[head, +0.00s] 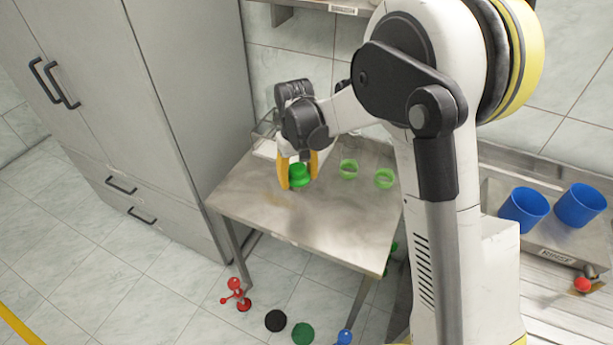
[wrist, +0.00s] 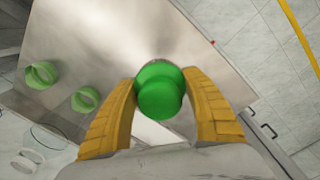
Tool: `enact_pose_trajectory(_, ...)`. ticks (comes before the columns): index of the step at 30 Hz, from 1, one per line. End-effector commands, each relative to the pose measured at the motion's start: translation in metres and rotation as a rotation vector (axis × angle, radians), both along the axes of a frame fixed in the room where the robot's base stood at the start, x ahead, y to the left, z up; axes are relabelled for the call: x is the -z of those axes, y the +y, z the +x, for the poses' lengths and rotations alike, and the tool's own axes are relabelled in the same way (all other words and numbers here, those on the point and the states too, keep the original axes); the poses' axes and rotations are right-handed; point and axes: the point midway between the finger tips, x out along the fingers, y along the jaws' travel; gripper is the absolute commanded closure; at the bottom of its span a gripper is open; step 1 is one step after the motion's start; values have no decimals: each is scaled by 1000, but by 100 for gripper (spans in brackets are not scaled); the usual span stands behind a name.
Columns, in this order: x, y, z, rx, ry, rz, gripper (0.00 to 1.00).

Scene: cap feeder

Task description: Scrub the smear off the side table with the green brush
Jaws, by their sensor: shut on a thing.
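The side table (head: 325,223) is a grey metal table; its top also shows in the wrist view (wrist: 105,48). My gripper (head: 299,173) has yellow fingers and is shut on the green brush (head: 299,181), over the left part of the table. In the wrist view the round green top of the brush (wrist: 159,90) sits between the fingertips of my gripper (wrist: 162,95). I cannot tell whether its underside touches the table. A faint brownish smear (head: 277,195) shows on the tabletop just left of the brush.
Two light green rings (head: 348,169) (head: 384,179) stand on the table right of the brush. A grey cabinet (head: 170,110) stands close at the left. Blue cups (head: 524,209) (head: 578,204) are on the right bench. Coloured objects lie on the floor in front, among them a black ball (head: 275,320).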

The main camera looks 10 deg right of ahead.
Motion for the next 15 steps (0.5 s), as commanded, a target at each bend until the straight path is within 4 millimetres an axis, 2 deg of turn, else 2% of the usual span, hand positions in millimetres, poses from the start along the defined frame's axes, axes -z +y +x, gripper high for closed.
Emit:
enact_pose_trajectory(7,10,3,1,-7,-1,12,68)
enact_pose_trajectory(15,40,3,1,-6,-1,11,68)
